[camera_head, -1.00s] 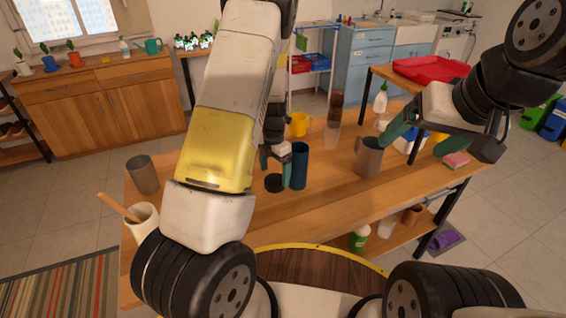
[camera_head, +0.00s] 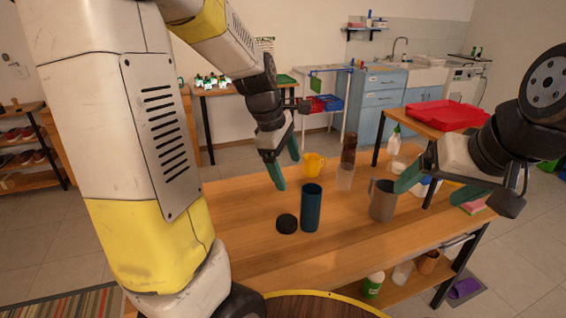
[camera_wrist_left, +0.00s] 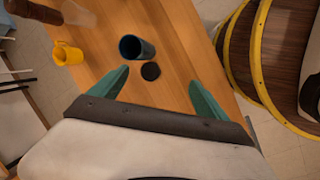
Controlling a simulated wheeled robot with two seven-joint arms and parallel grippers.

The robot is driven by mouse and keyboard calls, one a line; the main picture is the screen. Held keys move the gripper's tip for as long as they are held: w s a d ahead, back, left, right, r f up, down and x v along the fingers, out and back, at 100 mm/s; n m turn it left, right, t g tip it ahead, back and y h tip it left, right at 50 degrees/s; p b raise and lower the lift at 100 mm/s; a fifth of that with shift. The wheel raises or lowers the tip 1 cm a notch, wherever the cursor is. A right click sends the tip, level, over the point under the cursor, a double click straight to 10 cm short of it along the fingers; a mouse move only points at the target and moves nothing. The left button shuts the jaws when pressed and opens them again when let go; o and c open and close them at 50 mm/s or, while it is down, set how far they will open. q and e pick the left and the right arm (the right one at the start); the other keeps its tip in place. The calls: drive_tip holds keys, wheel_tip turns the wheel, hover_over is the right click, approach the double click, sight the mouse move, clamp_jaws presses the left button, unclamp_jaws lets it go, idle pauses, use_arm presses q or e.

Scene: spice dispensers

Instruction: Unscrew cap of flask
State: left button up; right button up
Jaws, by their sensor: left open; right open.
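The flask (camera_head: 311,208) is a dark teal cylinder standing upright on the wooden table, with its top open. Its black round cap (camera_head: 287,223) lies flat on the table beside it, to its left and apart from it. In the left wrist view the flask (camera_wrist_left: 133,48) and the cap (camera_wrist_left: 150,71) lie beyond my fingertips. My left gripper (camera_head: 287,173) is open and empty, raised above the table behind the flask; it also shows in the left wrist view (camera_wrist_left: 160,78). My right gripper (camera_head: 422,184) is open, near the grey mug.
A grey mug (camera_head: 382,200) stands right of the flask. A yellow mug (camera_head: 314,165), a clear glass (camera_head: 345,178) and a white bottle (camera_head: 394,139) are further back. A red tray (camera_head: 446,115) sits on another table. The table's front left is clear.

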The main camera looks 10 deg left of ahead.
use_arm(q)
drive_tip(key=s+r+m+t, duration=0.2)
drive_tip(key=s+r+m, duration=0.2)
drive_tip(key=s+m, duration=0.3)
drive_tip(key=s+r+m+t, duration=0.1)
drive_tip(key=s+r+m, duration=0.4)
drive_tip(key=s+m, duration=0.3)
drive_tip(key=shift+s+m+t, duration=0.25)
drive_tip(key=shift+m+t, duration=0.15)
drive_tip(key=shift+m, duration=0.5)
